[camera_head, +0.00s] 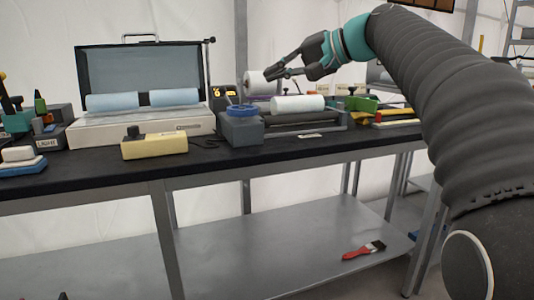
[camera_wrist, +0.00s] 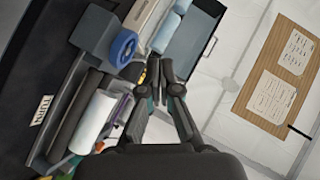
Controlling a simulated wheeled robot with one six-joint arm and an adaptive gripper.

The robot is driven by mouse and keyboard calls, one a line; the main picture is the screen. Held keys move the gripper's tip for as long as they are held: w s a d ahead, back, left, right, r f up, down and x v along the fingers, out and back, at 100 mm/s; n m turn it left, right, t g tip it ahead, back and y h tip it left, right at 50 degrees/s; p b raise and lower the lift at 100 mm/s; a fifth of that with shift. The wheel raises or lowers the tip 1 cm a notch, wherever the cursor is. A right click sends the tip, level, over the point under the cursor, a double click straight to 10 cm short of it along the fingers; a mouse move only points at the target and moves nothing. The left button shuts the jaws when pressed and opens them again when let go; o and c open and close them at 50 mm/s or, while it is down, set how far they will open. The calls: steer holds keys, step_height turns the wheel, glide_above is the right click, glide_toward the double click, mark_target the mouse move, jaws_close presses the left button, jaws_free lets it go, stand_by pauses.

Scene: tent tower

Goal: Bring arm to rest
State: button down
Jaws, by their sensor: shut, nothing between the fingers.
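My gripper (camera_head: 268,76) shows at the end of my arm, raised above the black bench top (camera_head: 90,163). It is shut and holds nothing. In the head view its fingertips overlap a white roll (camera_head: 257,83) standing behind; I cannot tell the gap between them. In the wrist view the shut fingers (camera_wrist: 159,72) show in the middle, over the far side of the bench and the white wall.
An open case (camera_head: 140,80) with light blue rolls stands at the left. A grey block with a blue ring (camera_head: 241,109) and a white roll (camera_head: 297,103) sit below my gripper. A red brush (camera_head: 364,250) lies on the lower shelf (camera_head: 280,245). A notice board (camera_wrist: 275,80) hangs on the wall.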

steer(key=w+d+f+m+h, duration=0.1)
steer(key=w+d+f+h, duration=0.2)
steer(key=f, duration=0.7)
steer(key=s+d+f+g+h, duration=0.1)
steer(key=s+d+f+h, duration=0.15)
steer(key=f, duration=0.35)
steer(key=s+d+f+h, duration=0.1)
steer(key=s+d+f, duration=0.1)
steer(key=s+f, duration=0.3)
steer(key=s+d+f+n+h, duration=0.1)
steer(key=s+d+f+h, duration=0.1)
steer(key=s+f, duration=0.7)
steer(key=s+d+f+n+h, duration=0.1)
steer(key=s+d+f+h, duration=0.2)
steer(key=s+f, duration=0.6)
steer(key=s+d, duration=0.1)
steer(key=s, duration=0.5)
steer(key=shift+s+d, duration=0.15)
steer(key=shift+s, duration=0.15)
